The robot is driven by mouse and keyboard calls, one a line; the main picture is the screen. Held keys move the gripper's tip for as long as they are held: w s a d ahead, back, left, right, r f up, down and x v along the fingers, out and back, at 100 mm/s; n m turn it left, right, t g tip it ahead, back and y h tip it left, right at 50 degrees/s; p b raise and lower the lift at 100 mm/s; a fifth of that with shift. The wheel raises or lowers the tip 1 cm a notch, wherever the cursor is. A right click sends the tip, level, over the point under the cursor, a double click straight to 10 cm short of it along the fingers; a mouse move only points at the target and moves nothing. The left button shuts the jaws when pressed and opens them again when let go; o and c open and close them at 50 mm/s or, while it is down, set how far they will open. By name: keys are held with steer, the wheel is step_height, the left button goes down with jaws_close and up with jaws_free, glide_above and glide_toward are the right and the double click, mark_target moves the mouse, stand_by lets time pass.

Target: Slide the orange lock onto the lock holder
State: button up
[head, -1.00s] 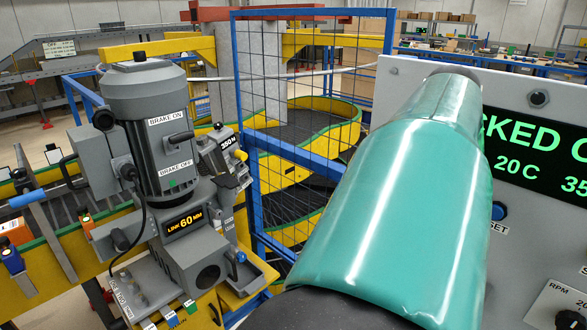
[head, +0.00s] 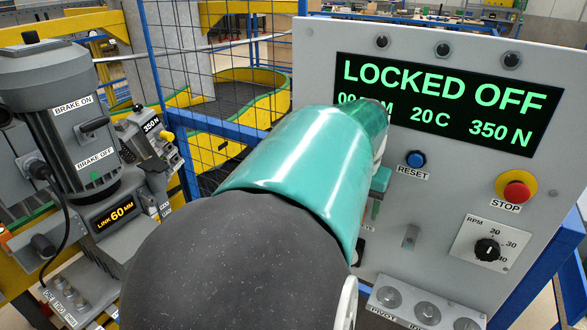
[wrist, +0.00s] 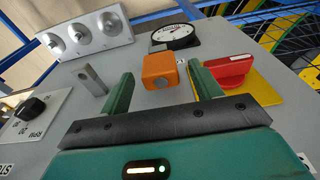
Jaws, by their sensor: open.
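The orange lock (wrist: 159,71) is a small block in front of the grey panel in the wrist view. It shows between the two green fingers of my gripper (wrist: 158,76), which are open and apart from it as far as I can see. A grey upright bracket on the panel, likely the lock holder (wrist: 91,79), is just left of the fingers; it also shows in the head view (head: 410,237). In the head view, my gripper (head: 378,194) points at the panel below the display. My arm hides the lock there.
A red switch handle (wrist: 228,70) on a yellow plate lies close to the right finger. A gauge (wrist: 175,37), a tray of round pieces (wrist: 92,35) and an RPM knob (head: 487,250) are nearby. The display (head: 447,102) reads LOCKED OFF. A red STOP button (head: 516,191) sits right.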

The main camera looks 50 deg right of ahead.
steer(key=shift+d+f, duration=0.1)
steer(key=shift+f, duration=0.6)
steer(key=c, duration=1.2)
steer(key=shift+r, duration=1.55)
steer(key=shift+r, duration=0.4)
steer(key=shift+r, duration=0.1)
steer(key=shift+r, duration=1.9)
